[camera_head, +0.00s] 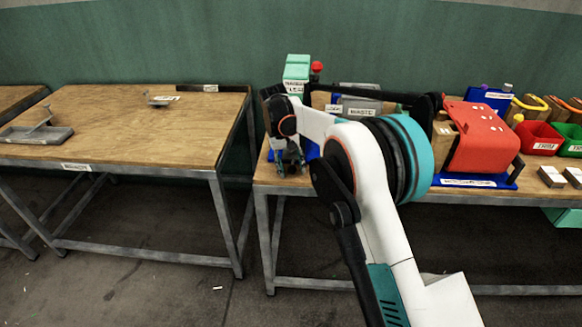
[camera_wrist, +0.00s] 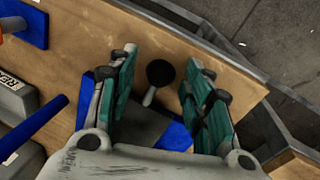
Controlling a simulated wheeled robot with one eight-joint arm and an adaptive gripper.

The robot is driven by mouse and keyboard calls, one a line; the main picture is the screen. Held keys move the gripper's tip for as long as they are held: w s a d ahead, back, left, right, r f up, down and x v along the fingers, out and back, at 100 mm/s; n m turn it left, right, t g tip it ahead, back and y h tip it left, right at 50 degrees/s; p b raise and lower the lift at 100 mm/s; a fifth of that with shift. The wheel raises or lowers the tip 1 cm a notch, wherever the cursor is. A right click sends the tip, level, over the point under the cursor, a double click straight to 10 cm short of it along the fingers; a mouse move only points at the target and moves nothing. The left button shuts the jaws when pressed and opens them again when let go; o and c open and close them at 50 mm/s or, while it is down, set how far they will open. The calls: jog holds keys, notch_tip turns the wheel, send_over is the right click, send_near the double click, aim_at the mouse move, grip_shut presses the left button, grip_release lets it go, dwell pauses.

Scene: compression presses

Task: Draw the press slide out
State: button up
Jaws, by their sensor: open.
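A press with a pale green top (camera_head: 297,72) stands at the left end of the right-hand bench, partly hidden by my arm. Its blue base (camera_head: 310,150) shows behind my gripper (camera_head: 289,158). In the wrist view, a dark round knob (camera_wrist: 160,72) on a short light stem sticks out from a grey plate (camera_wrist: 145,122) on a blue base (camera_wrist: 172,138). I take the knob to be the slide's handle. My gripper (camera_wrist: 160,62) is open, with one teal-padded finger on each side of the knob. I see no clear contact. Its palm hides part of the plate.
A red press (camera_head: 482,138) on a blue base stands farther right on the bench. A grey waste bin (camera_head: 360,108) is behind my arm. Red (camera_head: 538,138) and green (camera_head: 570,140) bins sit at the right. Bare wood and the bench edge (camera_wrist: 215,55) lie beyond the knob.

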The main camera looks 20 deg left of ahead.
grip_shut()
jog(key=s+d, duration=0.2)
jog(key=s, duration=0.8)
jog(key=shift+s+d+p, duration=0.2)
jog(key=shift+d+p, duration=0.05)
jog(key=shift+p, duration=0.05)
grip_release()
notch_tip(320, 180, up, 12)
jog(key=a, duration=0.2)
jog(key=shift+s, duration=0.45)
